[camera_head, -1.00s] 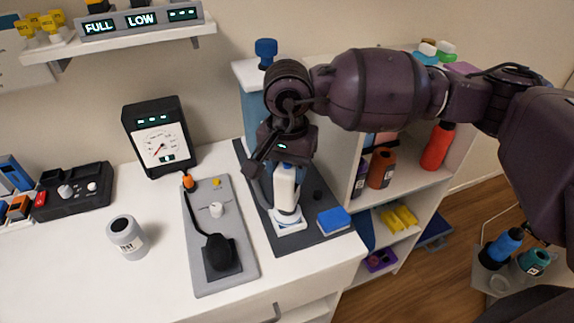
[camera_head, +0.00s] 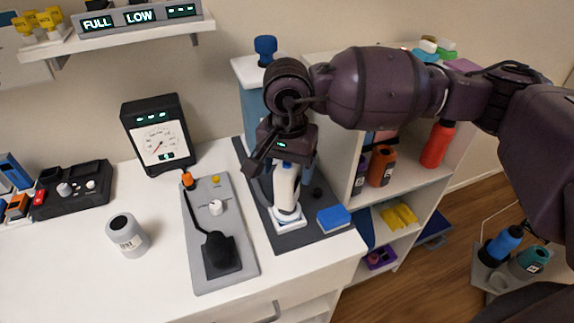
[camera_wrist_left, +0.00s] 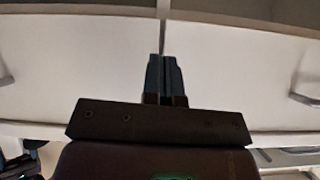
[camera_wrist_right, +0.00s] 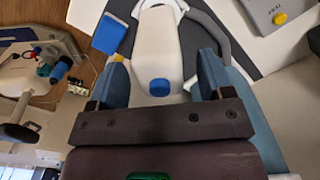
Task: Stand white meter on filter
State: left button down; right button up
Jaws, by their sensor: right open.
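A tall white device with a blue top (camera_head: 286,190), which looks like the white meter, stands upright on a white square base on the dark mat. I cannot tell for sure which thing is the filter. My right gripper (camera_head: 281,163) points down over the device's top. In the right wrist view, the open right gripper (camera_wrist_right: 162,78) has one finger on each side of the white body (camera_wrist_right: 158,40), with gaps showing. My left gripper (camera_wrist_left: 163,68) is outside the head view; its fingers are together and empty in front of pale panels.
A blue block (camera_head: 333,218) lies close right of the device on the dark mat (camera_head: 290,241). A grey panel with a black handle (camera_head: 218,252), a grey labelled cylinder (camera_head: 127,236) and a black gauge (camera_head: 158,135) stand to the left. Shelves (camera_head: 405,175) are at right.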

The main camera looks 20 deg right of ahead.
notch_tip(320, 180, up, 4)
jog(key=shift+f, duration=0.1)
notch_tip(320, 180, up, 6)
jog(key=shift+f, duration=0.15)
pick_arm(q)
jog(key=shift+w+r, duration=0.25)
jog(key=shift+r, duration=0.25)
pick_arm(e)
jog(key=shift+r, duration=0.7)
pick_arm(q)
jog(key=shift+w+r, duration=0.1)
jog(key=shift+w, duration=0.05)
